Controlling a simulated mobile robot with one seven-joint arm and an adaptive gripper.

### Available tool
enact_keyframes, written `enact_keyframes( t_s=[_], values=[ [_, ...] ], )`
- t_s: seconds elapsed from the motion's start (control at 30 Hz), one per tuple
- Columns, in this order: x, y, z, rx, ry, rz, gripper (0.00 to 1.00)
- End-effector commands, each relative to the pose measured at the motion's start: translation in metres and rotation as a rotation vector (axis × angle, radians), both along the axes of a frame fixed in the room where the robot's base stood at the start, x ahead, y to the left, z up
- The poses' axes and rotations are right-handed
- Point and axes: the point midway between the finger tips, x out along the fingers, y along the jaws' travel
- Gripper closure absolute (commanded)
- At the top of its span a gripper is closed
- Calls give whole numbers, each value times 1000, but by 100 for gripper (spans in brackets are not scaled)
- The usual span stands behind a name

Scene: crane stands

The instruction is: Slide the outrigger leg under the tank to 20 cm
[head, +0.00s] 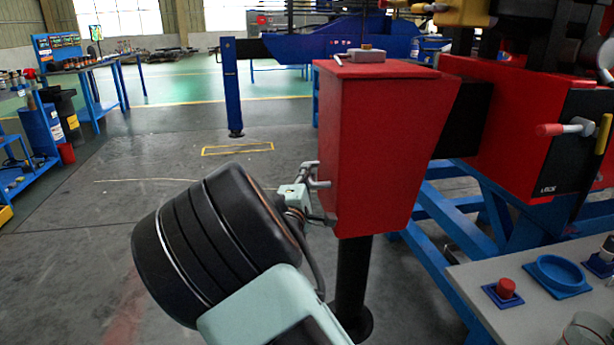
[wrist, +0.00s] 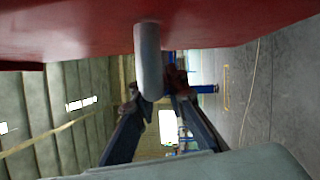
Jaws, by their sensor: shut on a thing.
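The red tank (head: 370,140) is a tapered box with a grey fitting on its top. A black outrigger leg (head: 352,275) stands upright beneath it, with a round foot (head: 366,324) at the floor partly hidden by my arm. A grey handle (head: 319,184) sticks out of the tank's left side; it also shows in the wrist view (wrist: 149,55) as a rounded bar below the red surface. My gripper (head: 318,203) is at that side, shut on the handle. The wrist view shows its fingers (wrist: 155,100) on both sides of the bar's end. No length scale is readable.
A black beam (head: 466,118) joins the tank to a red unit (head: 515,140) on a blue frame. A grey bench (head: 540,305) with a red button and blue ring stands at lower right. Another blue leg (head: 232,88) stands behind.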

Motion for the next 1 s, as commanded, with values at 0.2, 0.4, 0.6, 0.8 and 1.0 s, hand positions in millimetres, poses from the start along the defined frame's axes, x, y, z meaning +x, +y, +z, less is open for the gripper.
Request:
enact_keyframes(
  t_s=[0.2,0.4,0.6,0.8,1.0],
  values=[
    [-1,2,0,0,0,1,100],
    [-7,24,3,-1,2,8,100],
    [-16,58,2,-2,0,16,100],
    [-26,94,5,-2,-1,18,100],
    [-42,145,7,-1,-2,20,100]
  ],
)
